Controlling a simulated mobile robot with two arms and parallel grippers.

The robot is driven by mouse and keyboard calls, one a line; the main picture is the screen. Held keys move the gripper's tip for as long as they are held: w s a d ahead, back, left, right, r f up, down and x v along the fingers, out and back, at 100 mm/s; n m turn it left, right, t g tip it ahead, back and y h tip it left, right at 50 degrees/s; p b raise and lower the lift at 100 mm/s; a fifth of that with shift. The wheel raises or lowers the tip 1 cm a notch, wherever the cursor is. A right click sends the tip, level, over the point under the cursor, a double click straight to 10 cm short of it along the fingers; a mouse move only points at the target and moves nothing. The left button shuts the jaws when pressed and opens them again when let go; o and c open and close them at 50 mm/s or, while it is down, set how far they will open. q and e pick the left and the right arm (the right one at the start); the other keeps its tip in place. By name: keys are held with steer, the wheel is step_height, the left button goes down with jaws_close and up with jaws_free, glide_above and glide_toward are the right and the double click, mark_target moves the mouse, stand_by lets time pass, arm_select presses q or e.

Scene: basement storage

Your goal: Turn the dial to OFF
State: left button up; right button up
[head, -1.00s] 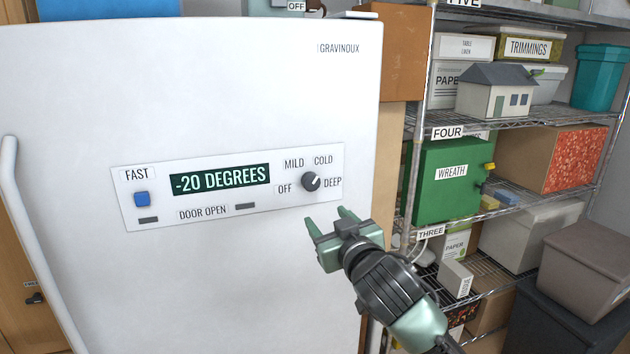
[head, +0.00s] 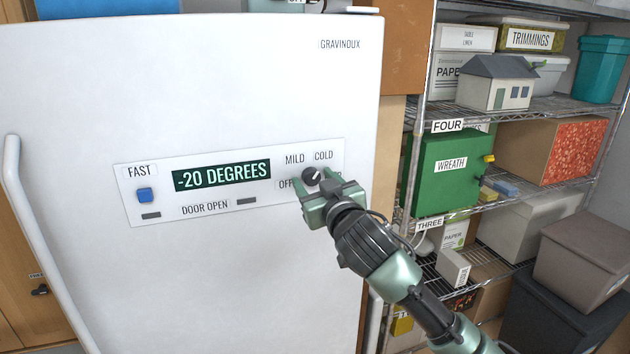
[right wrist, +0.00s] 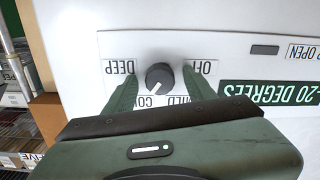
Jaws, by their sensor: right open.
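The dial (head: 311,175) is a dark round knob with a pale pointer mark on the panel (head: 235,210) of a white freezer (head: 200,90). Labels OFF, MILD, COLD and DEEP surround it. In the right wrist view the panel is upside down, and the dial (right wrist: 159,78) has its pale mark on the DEEP and COLD side, away from OFF. My right gripper (head: 314,181) is open at the panel. In the wrist view its two fingers (right wrist: 160,90) stand on either side of the dial, with gaps to it. My left gripper is out of view.
A blue FAST button (head: 144,195) and a display reading -20 DEGREES (head: 221,174) are left of the dial. The freezer handle (head: 30,220) is at the far left. Wire shelving (head: 540,108) with boxes stands close on the right.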

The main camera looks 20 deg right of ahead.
jaws_close()
